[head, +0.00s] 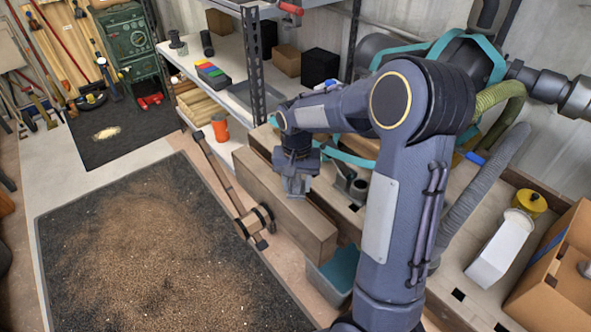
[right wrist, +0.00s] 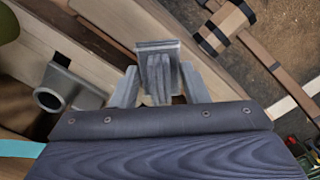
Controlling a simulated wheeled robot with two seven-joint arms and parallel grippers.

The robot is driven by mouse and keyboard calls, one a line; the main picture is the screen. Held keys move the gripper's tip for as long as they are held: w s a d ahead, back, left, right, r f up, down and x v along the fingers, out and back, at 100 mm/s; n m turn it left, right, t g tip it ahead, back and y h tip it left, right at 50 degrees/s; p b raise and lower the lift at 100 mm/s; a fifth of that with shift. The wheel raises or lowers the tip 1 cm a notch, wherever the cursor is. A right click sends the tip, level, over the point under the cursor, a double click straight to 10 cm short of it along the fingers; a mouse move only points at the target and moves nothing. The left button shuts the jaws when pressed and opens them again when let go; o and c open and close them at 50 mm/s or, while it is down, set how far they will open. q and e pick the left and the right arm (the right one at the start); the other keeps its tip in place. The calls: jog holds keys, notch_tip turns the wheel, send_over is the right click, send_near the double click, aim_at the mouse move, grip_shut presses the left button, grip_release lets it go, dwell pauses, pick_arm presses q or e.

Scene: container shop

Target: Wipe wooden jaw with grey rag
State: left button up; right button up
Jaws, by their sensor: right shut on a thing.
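The wooden jaw (head: 313,236) is a long, thick pale beam along the front side of the bench. It also shows in the right wrist view (right wrist: 122,20), running diagonally beside a dark gap. My right gripper (head: 297,187) points down over the jaw's upper side. In the right wrist view my right gripper (right wrist: 160,85) is shut on the grey rag (right wrist: 157,68), a small folded grey piece between the fingers. The rag is at or just above the jaw; I cannot tell whether it touches. My left gripper is out of view.
A long wooden bar with a dark-banded hub (head: 254,220) stands before the jaw. A grey metal fitting (head: 350,184) sits on the bench behind. A teal bin (head: 338,270) is below. A white container (head: 500,246) and cardboard box (head: 560,270) are at right. A sawdust-covered mat (head: 150,250) lies left.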

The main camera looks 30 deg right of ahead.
jog(key=shift+r+p, duration=0.75)
jog(key=shift+r, duration=0.5)
